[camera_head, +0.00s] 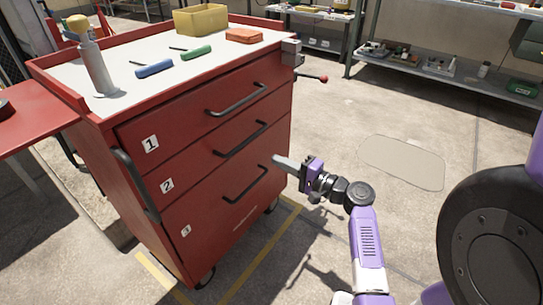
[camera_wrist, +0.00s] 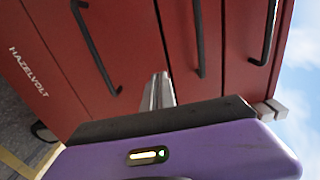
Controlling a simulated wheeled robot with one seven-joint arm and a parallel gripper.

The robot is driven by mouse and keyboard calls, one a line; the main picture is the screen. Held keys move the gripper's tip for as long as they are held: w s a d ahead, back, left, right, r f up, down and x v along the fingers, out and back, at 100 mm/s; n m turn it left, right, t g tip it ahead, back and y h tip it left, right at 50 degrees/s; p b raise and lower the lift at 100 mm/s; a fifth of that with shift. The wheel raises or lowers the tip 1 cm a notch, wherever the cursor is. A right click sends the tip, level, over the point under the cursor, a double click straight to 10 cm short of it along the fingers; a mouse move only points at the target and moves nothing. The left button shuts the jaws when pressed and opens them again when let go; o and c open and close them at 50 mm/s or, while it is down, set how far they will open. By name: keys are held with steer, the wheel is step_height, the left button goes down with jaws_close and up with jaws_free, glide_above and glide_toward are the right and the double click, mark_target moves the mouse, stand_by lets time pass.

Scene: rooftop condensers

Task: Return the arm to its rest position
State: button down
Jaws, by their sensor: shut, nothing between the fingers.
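My gripper (camera_head: 282,162) is at the end of my purple and black arm, in front of the right part of a red tool cabinet's front. Its grey fingers are closed together with nothing between them, and they point left toward the drawers. In the wrist view the closed fingers (camera_wrist: 158,92) show in front of the red drawer fronts and black handles. The arm is stretched out low, with the elbow at the lower right. The red cabinet (camera_head: 215,150) has three drawers numbered 1, 2 and 3, all shut. I cannot tell exactly how far the fingertips are from the bottom drawer's handle (camera_head: 246,184).
On the cabinet top are a grey canister (camera_head: 95,68), a blue tool (camera_head: 154,68), a green tool (camera_head: 196,52), an orange item (camera_head: 244,35) and a yellow bin (camera_head: 201,20). Shelving (camera_head: 440,70) stands at the back right. The concrete floor right of the cabinet is clear.

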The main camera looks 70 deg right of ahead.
steer(key=p+v, duration=0.1)
steer(key=v, duration=0.4)
steer(key=shift+s, duration=0.15)
